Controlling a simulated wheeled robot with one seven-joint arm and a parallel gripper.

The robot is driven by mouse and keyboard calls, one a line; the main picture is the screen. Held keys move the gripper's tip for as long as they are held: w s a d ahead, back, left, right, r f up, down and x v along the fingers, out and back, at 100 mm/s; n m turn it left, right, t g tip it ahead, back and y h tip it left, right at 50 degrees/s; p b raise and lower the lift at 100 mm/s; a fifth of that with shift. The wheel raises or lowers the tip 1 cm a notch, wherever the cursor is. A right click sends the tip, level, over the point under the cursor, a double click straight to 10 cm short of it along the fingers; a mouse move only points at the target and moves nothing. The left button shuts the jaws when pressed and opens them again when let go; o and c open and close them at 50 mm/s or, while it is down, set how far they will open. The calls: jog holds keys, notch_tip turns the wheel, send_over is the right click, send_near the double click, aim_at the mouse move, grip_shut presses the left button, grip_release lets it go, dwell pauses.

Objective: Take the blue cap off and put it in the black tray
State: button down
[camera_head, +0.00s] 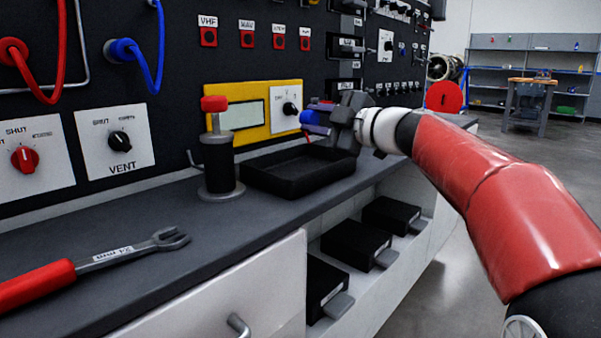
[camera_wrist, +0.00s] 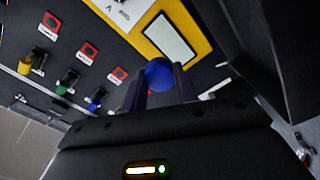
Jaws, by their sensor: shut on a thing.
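A round blue cap (camera_wrist: 158,74) sits between the two fingers of my gripper (camera_wrist: 160,88) in the wrist view. In the head view the blue cap (camera_head: 309,117) is at the fingertips. My gripper (camera_head: 318,118) is shut on it and holds it in the air above the black tray (camera_head: 285,188). The tray lies on the bench against the panel, and its visible inside looks empty. The gripper's body covers part of the tray's far right side.
A black post with a red top (camera_head: 218,165) stands just left of the tray. A red-handled wrench (camera_head: 110,257) lies at the bench's front left. A yellow-framed panel (camera_head: 252,108) is behind the tray. Black boxes (camera_head: 355,245) sit on a lower shelf.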

jog(key=shift+f, duration=1.15)
jog(key=c, duration=1)
grip_release()
jog(key=b+v, duration=0.1)
jog(key=v, duration=0.6)
jog(key=shift+s+d+b, duration=0.2)
jog(key=shift+d+b, duration=0.15)
jog(key=shift+b, duration=0.05)
jog(key=shift+s+d, duration=0.1)
